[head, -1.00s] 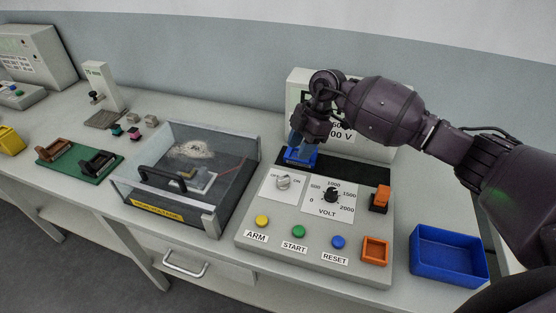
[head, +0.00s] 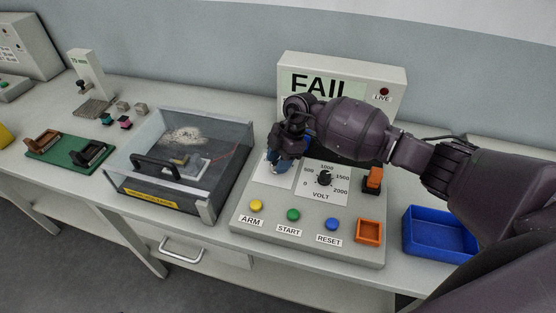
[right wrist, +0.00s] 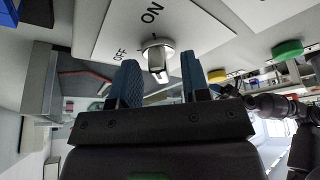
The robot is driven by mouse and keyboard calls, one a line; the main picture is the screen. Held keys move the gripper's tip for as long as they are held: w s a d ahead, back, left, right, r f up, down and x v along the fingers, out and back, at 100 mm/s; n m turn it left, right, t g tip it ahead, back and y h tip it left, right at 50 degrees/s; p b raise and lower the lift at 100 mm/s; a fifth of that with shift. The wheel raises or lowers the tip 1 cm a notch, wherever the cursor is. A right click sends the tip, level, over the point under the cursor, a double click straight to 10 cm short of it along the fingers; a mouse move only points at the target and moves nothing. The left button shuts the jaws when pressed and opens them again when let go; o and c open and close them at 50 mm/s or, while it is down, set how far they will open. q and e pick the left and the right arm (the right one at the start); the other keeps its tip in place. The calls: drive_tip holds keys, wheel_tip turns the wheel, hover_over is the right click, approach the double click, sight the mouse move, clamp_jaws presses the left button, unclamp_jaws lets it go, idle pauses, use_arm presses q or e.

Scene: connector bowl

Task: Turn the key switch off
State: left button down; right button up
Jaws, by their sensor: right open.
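The key switch (right wrist: 157,50) is a round silver knob with a bar handle on a white plate marked OFF and ON, seen in the right wrist view. I cannot tell surely which mark it points to. In the head view my right gripper (head: 276,164) hides the switch and stands over its plate (head: 265,180). My right gripper is open, and in the right wrist view its two blue fingertips (right wrist: 160,80) stand on either side of the handle's near end, apart from it. My left gripper is not in view.
On the control panel (head: 309,241) are a voltage dial (head: 324,178), yellow (head: 256,205), green (head: 293,214) and blue (head: 333,224) buttons, and an orange rocker (head: 374,178). The display (head: 340,72) reads FAIL. A clear-lidded box (head: 175,203) stands left, a blue tray (head: 437,247) right.

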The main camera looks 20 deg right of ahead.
drive_tip(key=shift+a+f, duration=0.1)
drive_tip(key=shift+c, duration=0.3)
drive_tip(key=c, duration=0.7)
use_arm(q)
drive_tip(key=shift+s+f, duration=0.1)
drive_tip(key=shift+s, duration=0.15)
use_arm(e)
clamp_jaws()
